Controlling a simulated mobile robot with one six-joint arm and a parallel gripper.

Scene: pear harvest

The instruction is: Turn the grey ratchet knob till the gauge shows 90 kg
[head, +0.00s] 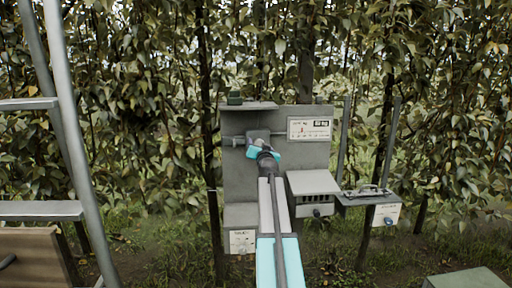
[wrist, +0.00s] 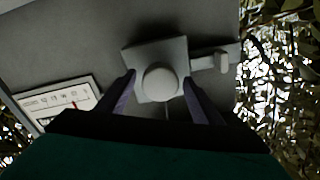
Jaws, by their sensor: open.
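The grey ratchet knob (wrist: 160,82) is round and sits on a square grey plate in the wrist view. My gripper (wrist: 158,92) is open, with one dark finger on each side of the knob; I cannot tell whether they touch it. In the head view my gripper (head: 262,152) is at the grey panel (head: 238,178) and largely hides the knob. The gauge (head: 310,128) is a white scale with a red pointer left of its middle and a dark readout, too small to read surely. Part of the gauge (wrist: 62,103) shows tilted in the wrist view.
A small shelf (head: 249,106) tops the panel. A grey lidded box (head: 313,184) and a tray with a handle (head: 366,196) stand to the right. A ladder (head: 42,210) is at the left. Leafy trees fill the background. A short lever (wrist: 222,62) sits beside the knob.

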